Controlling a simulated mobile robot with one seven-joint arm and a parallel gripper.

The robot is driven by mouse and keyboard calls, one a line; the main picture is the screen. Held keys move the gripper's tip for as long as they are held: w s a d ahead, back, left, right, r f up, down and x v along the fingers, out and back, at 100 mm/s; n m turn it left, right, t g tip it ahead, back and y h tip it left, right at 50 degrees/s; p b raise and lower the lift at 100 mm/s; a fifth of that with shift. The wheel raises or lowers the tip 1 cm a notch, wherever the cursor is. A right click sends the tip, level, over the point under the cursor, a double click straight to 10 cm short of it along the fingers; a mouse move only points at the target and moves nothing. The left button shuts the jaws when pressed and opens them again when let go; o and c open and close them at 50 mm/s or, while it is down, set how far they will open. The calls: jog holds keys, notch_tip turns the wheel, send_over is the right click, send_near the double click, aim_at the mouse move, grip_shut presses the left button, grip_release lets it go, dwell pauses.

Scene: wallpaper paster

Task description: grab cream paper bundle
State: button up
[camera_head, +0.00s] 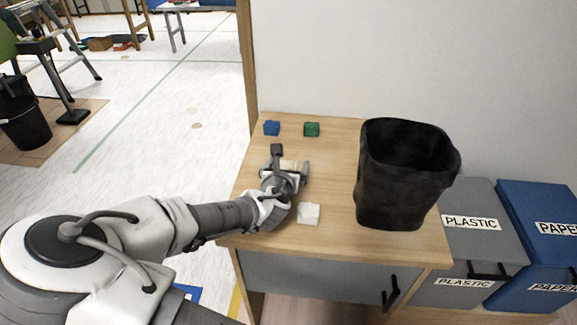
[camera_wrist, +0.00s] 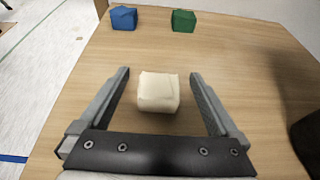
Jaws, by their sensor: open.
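The cream paper bundle (camera_wrist: 158,92) is a small block with a slightly creased surface, on the wooden table top. In the wrist view it lies between the two fingers of my gripper (camera_wrist: 160,73), with a gap on each side. My gripper is open and holds nothing. In the head view my gripper (camera_head: 291,160) is low over the table, and the cream bundle (camera_head: 289,165) shows only partly between its fingers. Whether the fingers touch the table, I cannot tell.
A blue block (camera_head: 271,128) and a green block (camera_head: 311,129) sit at the table's back. A black bin (camera_head: 400,180) stands on the right. Grey (camera_head: 480,225) and blue (camera_head: 545,230) labelled bins stand beyond the table.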

jog(key=c, duration=1.4)
